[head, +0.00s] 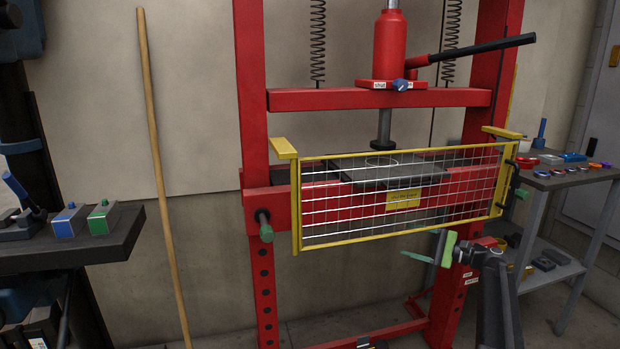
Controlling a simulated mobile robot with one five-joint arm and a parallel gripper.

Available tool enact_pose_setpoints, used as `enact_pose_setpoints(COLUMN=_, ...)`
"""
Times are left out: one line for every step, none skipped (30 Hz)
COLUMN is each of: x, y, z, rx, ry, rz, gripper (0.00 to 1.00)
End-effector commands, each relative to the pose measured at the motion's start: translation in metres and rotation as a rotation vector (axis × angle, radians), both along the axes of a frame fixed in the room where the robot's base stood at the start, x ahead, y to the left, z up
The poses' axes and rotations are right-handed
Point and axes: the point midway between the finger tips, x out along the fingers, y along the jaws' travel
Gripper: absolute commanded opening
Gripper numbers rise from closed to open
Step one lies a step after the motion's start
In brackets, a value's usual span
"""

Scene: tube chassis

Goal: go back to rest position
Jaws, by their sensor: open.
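My gripper (433,253) is in the lower right of the head view, at the end of my dark arm, pointing left. Its green-padded fingers are apart, and nothing shows between them. It is in front of the red press frame (252,100), just below the yellow-framed mesh guard (350,200). I cannot tell how far it is from the guard.
The guard stands across the press bed (372,172), under a red bottle jack (389,45). A dark shelf (110,245) with blue and green blocks is at left. A side table (565,180) with small parts is at right. A wooden pole (160,160) leans on the wall.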

Motion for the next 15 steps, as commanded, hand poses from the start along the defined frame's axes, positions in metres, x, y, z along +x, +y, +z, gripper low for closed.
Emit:
enact_pose_setpoints(x=-0.009, y=0.049, z=-0.001, rx=-0.050, ry=0.018, rz=0.052, gripper=0.68)
enact_pose_setpoints(x=-0.014, y=0.075, z=-0.007, rx=-0.088, ry=0.029, rz=0.082, gripper=0.68)
enact_pose_setpoints(x=-0.023, y=0.108, z=-0.017, rx=-0.145, ry=0.044, rz=0.123, gripper=0.68)
enact_pose_setpoints(x=-0.030, y=0.133, z=-0.024, rx=-0.190, ry=0.053, rz=0.155, gripper=0.68)
enact_pose_setpoints(x=-0.040, y=0.156, z=-0.032, rx=-0.239, ry=0.060, rz=0.187, gripper=0.68)
enact_pose_setpoints(x=-0.054, y=0.187, z=-0.043, rx=-0.311, ry=0.069, rz=0.232, gripper=0.68)
enact_pose_setpoints(x=-0.067, y=0.208, z=-0.052, rx=-0.370, ry=0.073, rz=0.267, gripper=0.68)
enact_pose_setpoints(x=-0.081, y=0.228, z=-0.061, rx=-0.432, ry=0.076, rz=0.303, gripper=0.68)
enact_pose_setpoints(x=-0.102, y=0.251, z=-0.075, rx=-0.521, ry=0.077, rz=0.353, gripper=0.68)
enact_pose_setpoints(x=-0.118, y=0.266, z=-0.085, rx=-0.590, ry=0.076, rz=0.390, gripper=0.68)
enact_pose_setpoints(x=-0.135, y=0.277, z=-0.095, rx=-0.662, ry=0.073, rz=0.428, gripper=0.68)
enact_pose_setpoints(x=-0.157, y=0.289, z=-0.108, rx=-0.762, ry=0.067, rz=0.477, gripper=0.68)
enact_pose_setpoints(x=-0.174, y=0.293, z=-0.118, rx=-0.839, ry=0.062, rz=0.514, gripper=0.68)
enact_pose_setpoints(x=-0.189, y=0.295, z=-0.128, rx=-0.914, ry=0.056, rz=0.548, gripper=0.68)
enact_pose_setpoints(x=-0.207, y=0.292, z=-0.138, rx=-1.007, ry=0.048, rz=0.587, gripper=0.68)
